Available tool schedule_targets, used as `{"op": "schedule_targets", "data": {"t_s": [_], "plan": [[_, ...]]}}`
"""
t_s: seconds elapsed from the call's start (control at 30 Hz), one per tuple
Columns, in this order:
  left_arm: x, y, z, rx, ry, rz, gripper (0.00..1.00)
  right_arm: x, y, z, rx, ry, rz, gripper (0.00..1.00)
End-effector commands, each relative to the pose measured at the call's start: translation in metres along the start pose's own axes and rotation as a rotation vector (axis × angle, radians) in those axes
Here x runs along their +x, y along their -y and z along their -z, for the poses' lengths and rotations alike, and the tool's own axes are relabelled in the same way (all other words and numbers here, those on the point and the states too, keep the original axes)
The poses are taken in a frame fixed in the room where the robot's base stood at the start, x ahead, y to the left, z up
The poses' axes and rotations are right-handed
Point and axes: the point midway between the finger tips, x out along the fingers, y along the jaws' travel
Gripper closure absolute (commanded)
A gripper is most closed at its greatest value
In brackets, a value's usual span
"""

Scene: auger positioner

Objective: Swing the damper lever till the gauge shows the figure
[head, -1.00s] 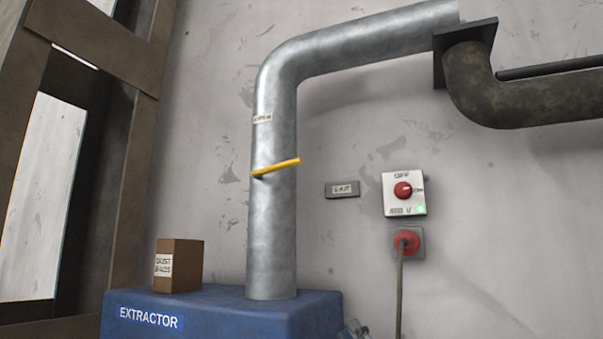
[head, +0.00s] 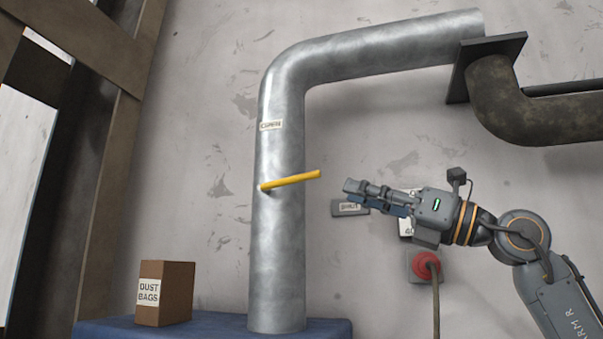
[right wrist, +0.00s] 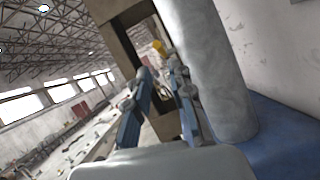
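The damper lever, a yellow bar (head: 292,181), sticks out to the right from the upright metal duct (head: 277,235), tilted slightly up. Its yellow end (right wrist: 159,47) also shows in the right wrist view, just beyond my fingertips. My right gripper (head: 352,190) is open and empty, to the right of the lever's tip and apart from it; its fingers (right wrist: 158,72) stand apart in the right wrist view. My left gripper is not in view.
A brown dust bags box (head: 177,293) stands on the blue extractor (head: 225,328) beside the duct. My right arm mostly covers a white switch box (head: 405,224). A red plug (head: 425,265) with a cable is below. A dark pipe (head: 500,95) is at upper right.

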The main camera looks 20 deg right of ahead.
Motion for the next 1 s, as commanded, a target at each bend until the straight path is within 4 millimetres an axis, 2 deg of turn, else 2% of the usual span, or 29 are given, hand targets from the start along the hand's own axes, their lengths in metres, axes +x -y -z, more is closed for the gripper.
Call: {"op": "schedule_targets", "data": {"t_s": [0.03,0.3,0.5,0.7,0.93,0.97,1.0], "plan": [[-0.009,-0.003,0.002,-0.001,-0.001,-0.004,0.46,0.014,-0.002,-0.004,0.002,-0.003,-0.004,0.78],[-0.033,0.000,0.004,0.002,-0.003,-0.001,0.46,0.072,-0.002,-0.004,0.003,-0.002,-0.004,0.78],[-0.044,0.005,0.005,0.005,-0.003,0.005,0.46,0.100,-0.002,-0.003,0.003,0.000,-0.004,0.78],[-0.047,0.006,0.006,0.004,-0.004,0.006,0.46,0.110,-0.001,-0.001,0.002,0.001,-0.002,0.78],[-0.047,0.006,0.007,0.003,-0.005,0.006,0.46,0.110,-0.001,0.000,0.001,0.001,-0.002,0.78],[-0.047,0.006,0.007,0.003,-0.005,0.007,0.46,0.110,-0.001,0.000,0.001,0.001,-0.002,0.80],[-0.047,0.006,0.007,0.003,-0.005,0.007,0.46,0.110,-0.001,0.000,0.001,0.001,-0.002,0.88]]}}
